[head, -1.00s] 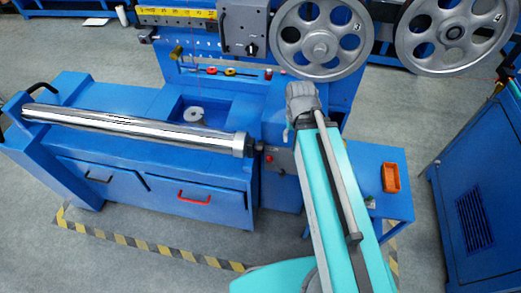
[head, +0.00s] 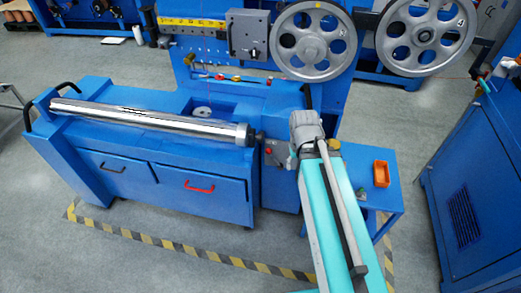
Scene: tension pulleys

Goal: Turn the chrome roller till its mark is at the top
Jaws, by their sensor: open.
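The chrome roller (head: 150,116) is a long shiny cylinder lying across the top of the blue machine bench, at the left of the head view. Its right end has a grey collar (head: 241,134). Dark and bright streaks run along its surface; I cannot tell a mark from reflections. My teal arm reaches up from the bottom, and its grey joint is to the right of the roller, apart from it in the picture. My gripper does not show; the arm's far end is hidden behind that joint.
Two large spoked pulleys (head: 314,41) (head: 425,35) stand at the back right. A small panel with a red button (head: 269,151) is beside the roller's right end. An orange bin (head: 381,174) sits on a blue side table. A blue cabinet (head: 462,180) stands right; striped tape (head: 180,246) marks the floor.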

